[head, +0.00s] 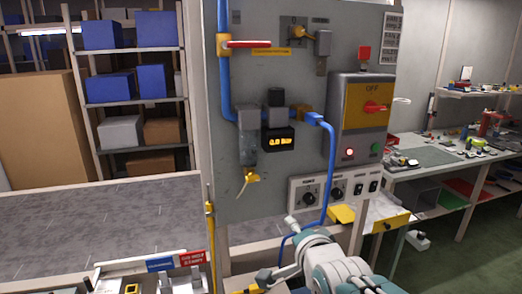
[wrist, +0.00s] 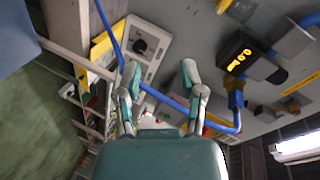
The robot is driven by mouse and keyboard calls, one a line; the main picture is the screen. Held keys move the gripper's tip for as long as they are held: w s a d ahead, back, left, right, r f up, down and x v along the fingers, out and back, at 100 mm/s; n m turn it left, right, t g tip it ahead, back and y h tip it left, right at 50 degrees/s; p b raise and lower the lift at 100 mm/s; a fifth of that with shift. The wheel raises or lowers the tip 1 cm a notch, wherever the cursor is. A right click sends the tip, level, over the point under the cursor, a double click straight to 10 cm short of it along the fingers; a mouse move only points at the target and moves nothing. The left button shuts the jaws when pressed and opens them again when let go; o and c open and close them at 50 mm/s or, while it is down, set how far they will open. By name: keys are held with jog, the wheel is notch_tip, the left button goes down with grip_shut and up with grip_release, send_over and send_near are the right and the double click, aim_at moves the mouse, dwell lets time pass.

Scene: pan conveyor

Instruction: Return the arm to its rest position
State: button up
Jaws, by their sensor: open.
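My gripper (head: 278,250) is at the bottom of the head view, in front of the lower part of the grey control panel (head: 225,190). My teal and white arm reaches in from the bottom right. In the wrist view my gripper (wrist: 160,75) has its two fingers spread apart with nothing between them. A blue hose (wrist: 165,98) runs across behind the fingers in that view; I cannot tell how far it is from them.
The panel carries a red-handled valve (head: 250,44), a lit display (head: 279,141), a yellow OFF switch box (head: 367,105) and a knob strip (head: 335,190). A workbench (head: 440,157) stands right, shelves (head: 133,101) left. Labelled equipment (head: 150,268) is at the bottom left. Green floor (head: 450,250) shows right.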

jog(key=s+d+f+n+g+h, duration=0.1)
jog(key=s+d+f+n+g, duration=0.1)
jog(key=s, duration=0.4)
jog(key=s+d+f+n+g+h, duration=0.1)
jog(key=s+d+f+n+g, duration=0.2)
jog(key=s+n+g, duration=0.1)
jog(key=s+d+f+n+g, duration=0.2)
jog(key=s+d+n, duration=0.1)
jog(key=s, duration=0.5)
jog(key=shift+s+f+n+g+h, duration=0.25)
jog(key=shift+s+n+g+h, duration=0.15)
jog(key=shift+n, duration=0.5)
